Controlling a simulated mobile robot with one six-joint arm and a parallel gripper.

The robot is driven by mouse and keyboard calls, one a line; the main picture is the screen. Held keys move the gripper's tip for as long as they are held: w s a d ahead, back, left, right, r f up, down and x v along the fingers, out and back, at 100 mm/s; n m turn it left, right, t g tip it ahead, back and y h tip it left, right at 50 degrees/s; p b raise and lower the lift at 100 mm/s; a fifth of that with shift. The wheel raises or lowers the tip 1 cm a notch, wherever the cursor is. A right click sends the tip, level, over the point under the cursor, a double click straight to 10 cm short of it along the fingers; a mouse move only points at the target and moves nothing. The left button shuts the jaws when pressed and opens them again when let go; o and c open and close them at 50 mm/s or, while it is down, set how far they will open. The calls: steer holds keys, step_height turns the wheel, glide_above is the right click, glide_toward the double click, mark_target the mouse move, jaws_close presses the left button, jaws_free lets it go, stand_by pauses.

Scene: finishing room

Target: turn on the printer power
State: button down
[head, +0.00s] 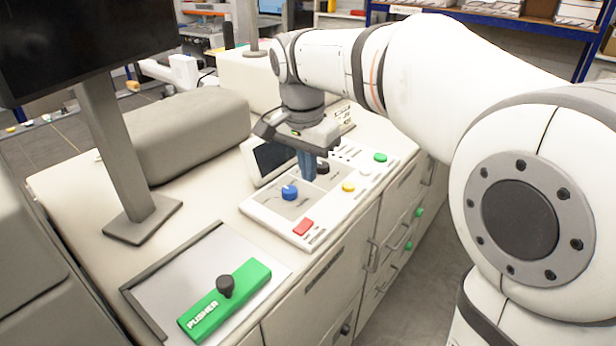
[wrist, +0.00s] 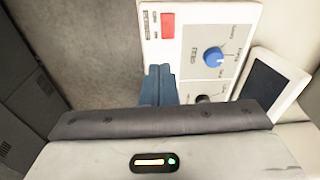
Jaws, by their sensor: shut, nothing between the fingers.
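The white control panel (head: 262,208) lies on the bench top. It carries a red button (head: 303,227), a blue knob (head: 290,192), a black knob (head: 323,167), a yellow button (head: 348,187), a white button (head: 364,174) and a green button (head: 380,157). My gripper (head: 308,178) is shut and empty, pointing down above the panel between the two knobs in the head view. In the wrist view my gripper (wrist: 159,100) shows near the panel's edge, with the red button (wrist: 168,26), blue knob (wrist: 213,57) and partly hidden black knob (wrist: 203,99) nearby. The labels are too small to read surely.
A small tilted screen (head: 273,158) stands behind the panel. A monitor on a grey stand (head: 142,220) is at left. A green block marked PUSHER (head: 243,283) with a black knob lies on a tray in front. Drawers (head: 395,235) line the bench front.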

mark_target(307, 222)
steer(key=shift+w+a+r+m, duration=0.35)
steer(key=shift+a+r, duration=0.25)
steer(key=shift+a, duration=0.1)
steer(key=shift+f, duration=0.1)
steer(key=f, duration=0.4)
steer(key=w+f+p, duration=0.1)
steer(key=f, duration=0.4)
steer(key=d+f+p, duration=0.1)
steer(key=f, duration=0.3)
steer(key=shift+w+f, duration=0.2)
steer(key=shift+f, duration=0.15)
steer(key=shift+w+d+f+p, duration=0.1)
steer(key=shift+d+p, duration=0.2)
steer(key=shift+d, duration=0.1)
steer(key=shift+a+f, duration=0.1)
steer(key=shift+a, duration=0.25)
steer(key=shift+s+a, duration=0.1)
steer(key=shift+s, duration=0.1)
